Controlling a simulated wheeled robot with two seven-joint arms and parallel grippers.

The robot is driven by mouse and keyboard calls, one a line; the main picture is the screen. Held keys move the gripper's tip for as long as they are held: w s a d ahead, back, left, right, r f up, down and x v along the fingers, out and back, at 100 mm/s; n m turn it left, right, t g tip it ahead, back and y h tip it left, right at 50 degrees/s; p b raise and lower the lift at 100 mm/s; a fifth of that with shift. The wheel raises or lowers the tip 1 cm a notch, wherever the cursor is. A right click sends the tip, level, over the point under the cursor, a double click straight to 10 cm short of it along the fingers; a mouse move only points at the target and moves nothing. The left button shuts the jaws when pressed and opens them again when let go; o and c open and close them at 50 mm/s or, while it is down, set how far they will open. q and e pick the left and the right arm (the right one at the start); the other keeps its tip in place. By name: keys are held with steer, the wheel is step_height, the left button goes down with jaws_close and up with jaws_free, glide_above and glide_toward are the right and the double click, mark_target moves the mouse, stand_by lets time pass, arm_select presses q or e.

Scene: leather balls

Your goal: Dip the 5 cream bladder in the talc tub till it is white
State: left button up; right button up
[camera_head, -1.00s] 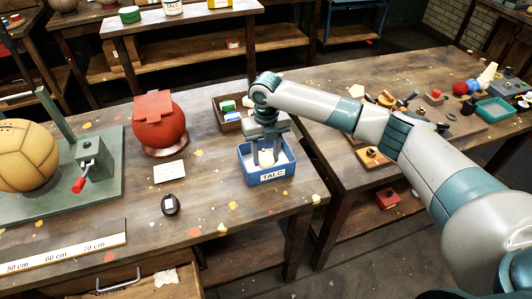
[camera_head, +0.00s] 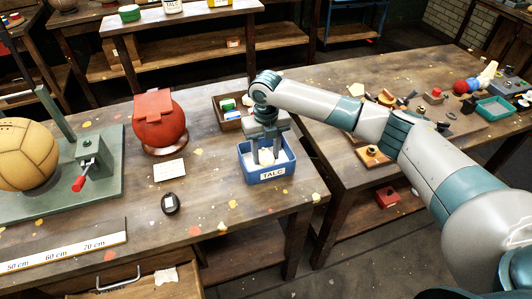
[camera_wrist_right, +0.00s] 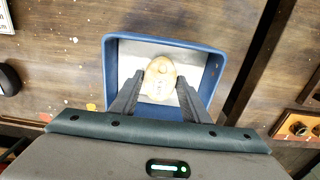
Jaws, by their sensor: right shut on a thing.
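The blue talc tub (camera_head: 246,169) stands near the right end of the table, with white talc inside and a TALC label on its front. My right gripper (camera_head: 267,155) points down into the tub, its fingers below the rim. In the right wrist view the gripper (camera_wrist_right: 160,92) is shut on the cream bladder (camera_wrist_right: 160,72), which sits over the white talc, between the tub walls. The bladder still looks cream-tan on top, with a few pale patches. In the head view it shows only as a small pale shape. My left gripper is not in view.
A red ball (camera_head: 159,122) on a ring stand and a white card (camera_head: 169,170) are left of the tub. A small wooden box (camera_head: 231,124) is just behind it. A dark round gauge (camera_head: 170,204) lies in front. A tan ball (camera_head: 27,152) sits on a green press at left.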

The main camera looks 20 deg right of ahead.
mark_target(266, 155)
steer(key=shift+r, duration=0.1)
steer(key=shift+r+p, duration=4.1)
steer(key=shift+r, duration=0.35)
